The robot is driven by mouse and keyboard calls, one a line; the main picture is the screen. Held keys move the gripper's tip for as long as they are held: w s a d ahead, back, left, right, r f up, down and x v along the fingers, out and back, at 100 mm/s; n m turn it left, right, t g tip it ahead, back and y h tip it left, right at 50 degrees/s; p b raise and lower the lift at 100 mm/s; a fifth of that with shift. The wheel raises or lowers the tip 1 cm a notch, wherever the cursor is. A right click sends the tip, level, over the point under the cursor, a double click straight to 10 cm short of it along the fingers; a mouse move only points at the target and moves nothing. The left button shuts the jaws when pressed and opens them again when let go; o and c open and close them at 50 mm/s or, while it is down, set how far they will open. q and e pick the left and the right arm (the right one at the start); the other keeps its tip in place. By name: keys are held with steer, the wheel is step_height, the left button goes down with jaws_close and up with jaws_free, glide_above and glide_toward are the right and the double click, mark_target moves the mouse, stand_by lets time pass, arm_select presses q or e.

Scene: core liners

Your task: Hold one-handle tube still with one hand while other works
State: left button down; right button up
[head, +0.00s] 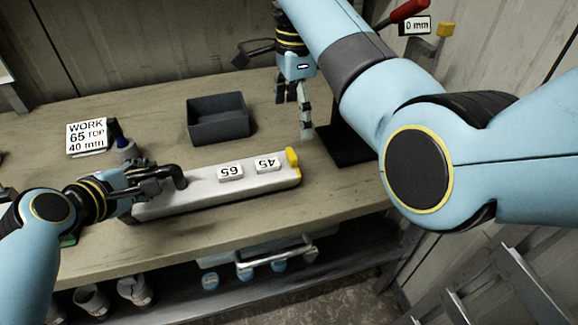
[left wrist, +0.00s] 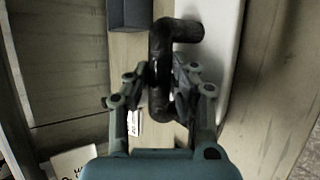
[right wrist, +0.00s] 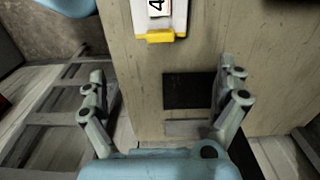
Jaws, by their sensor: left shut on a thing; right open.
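A long white tube (head: 207,191) lies on the workbench, with a yellow end piece (head: 292,160) at its right end and labels reading 65 and 45 on top. Its black handle (head: 177,174) stands at the left end. My left gripper (head: 160,176) is shut on this handle; the left wrist view shows the fingers on both sides of the handle (left wrist: 162,65). My right gripper (head: 305,132) is open and empty, above the bench beyond the tube's yellow end. In the right wrist view the yellow end (right wrist: 160,36) shows ahead of the spread fingers (right wrist: 165,95).
A dark open bin (head: 218,130) stands behind the tube. A sign reading WORK 65 TOP 40 mm (head: 87,137) stands at the back left. A dark flat plate (head: 343,147) lies right of my right gripper. A red-handled device (head: 405,12) with a 0 mm sign is at the top right.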

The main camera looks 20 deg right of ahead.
mark_target(295, 155)
step_height(295, 155, down, 11)
steer(key=shift+f, duration=0.1)
stand_by(0.4)
steer(key=shift+d, duration=0.1)
steer(key=c, duration=1.3)
